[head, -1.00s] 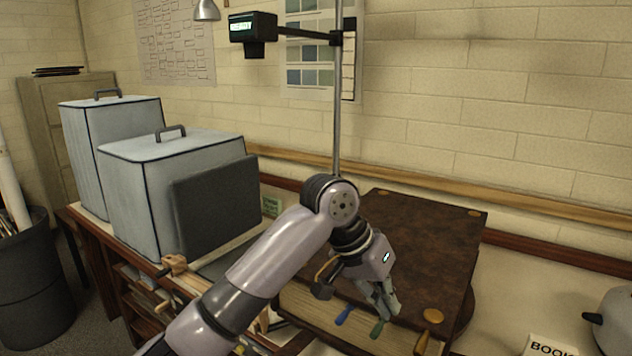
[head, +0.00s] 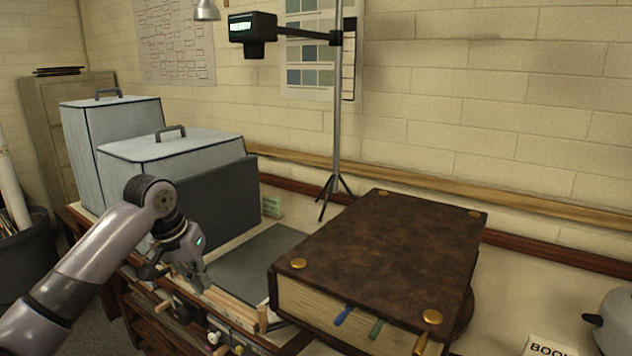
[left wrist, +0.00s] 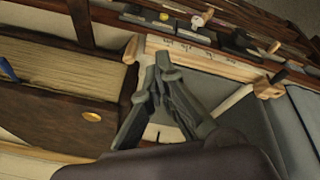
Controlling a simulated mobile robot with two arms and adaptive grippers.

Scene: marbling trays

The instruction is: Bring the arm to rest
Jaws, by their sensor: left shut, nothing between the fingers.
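My left arm comes in from the left in the head view. Its gripper (head: 203,284) hangs over the front edge of the bench, left of the large brown book (head: 385,235). The fingers are shut and hold nothing. In the left wrist view the gripper (left wrist: 158,68) points across the bench's wooden front strip (left wrist: 205,53), and the book (left wrist: 60,120) lies to its left. My right gripper does not show.
Two grey boxes with handles (head: 170,145) and a dark upright panel (head: 215,210) stand behind the gripper. A dark flat mat (head: 258,260) lies between panel and book. A metal stand (head: 337,120) rises behind. A grey rounded object (head: 612,320) is at the right edge.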

